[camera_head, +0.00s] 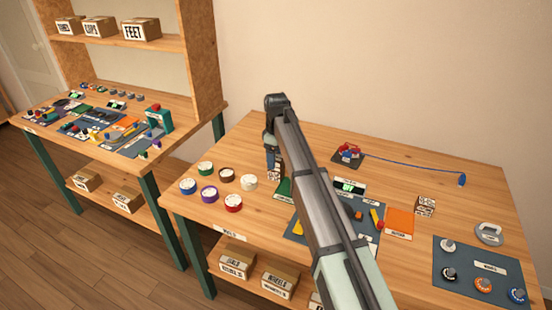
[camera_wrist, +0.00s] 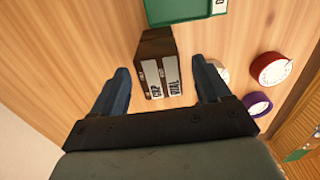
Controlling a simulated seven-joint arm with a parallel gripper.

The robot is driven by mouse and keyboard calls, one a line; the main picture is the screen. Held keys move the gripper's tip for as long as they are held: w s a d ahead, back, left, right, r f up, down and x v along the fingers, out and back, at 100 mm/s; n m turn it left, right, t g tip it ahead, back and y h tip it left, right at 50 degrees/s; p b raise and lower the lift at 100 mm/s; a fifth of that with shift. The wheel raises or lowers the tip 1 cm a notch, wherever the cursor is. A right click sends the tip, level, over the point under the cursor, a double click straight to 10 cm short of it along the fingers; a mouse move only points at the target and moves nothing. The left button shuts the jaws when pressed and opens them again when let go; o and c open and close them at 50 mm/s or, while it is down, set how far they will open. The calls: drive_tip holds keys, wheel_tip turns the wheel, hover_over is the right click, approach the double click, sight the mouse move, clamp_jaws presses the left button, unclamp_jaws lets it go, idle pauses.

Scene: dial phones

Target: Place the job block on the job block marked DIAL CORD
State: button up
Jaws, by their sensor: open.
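My gripper (camera_wrist: 160,66) points down at the left part of the right-hand table, fingers apart. In the wrist view, a brown block with white labels (camera_wrist: 158,62) lies between the fingers, with visible gaps on both sides. One label seems to read DIAL and the other CUP; the rest is unclear, and I cannot tell whether this is one block or two stacked. In the head view, the block (camera_head: 274,175) shows just below my gripper (camera_head: 273,165). Another block with printed faces (camera_head: 426,205) stands alone on the table's right; its marking is too small to read.
A green tray (camera_wrist: 185,12) lies close beside the block between my fingers. Several round dials, including a red one (camera_head: 233,203), sit to the left. A blue mat (camera_head: 480,270) with dials lies at front right. My arm hides part of the middle mat (camera_head: 300,232).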

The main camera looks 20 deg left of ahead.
wheel_tip(320, 180, up, 11)
drive_tip(key=shift+r, duration=0.15)
idle(0.7)
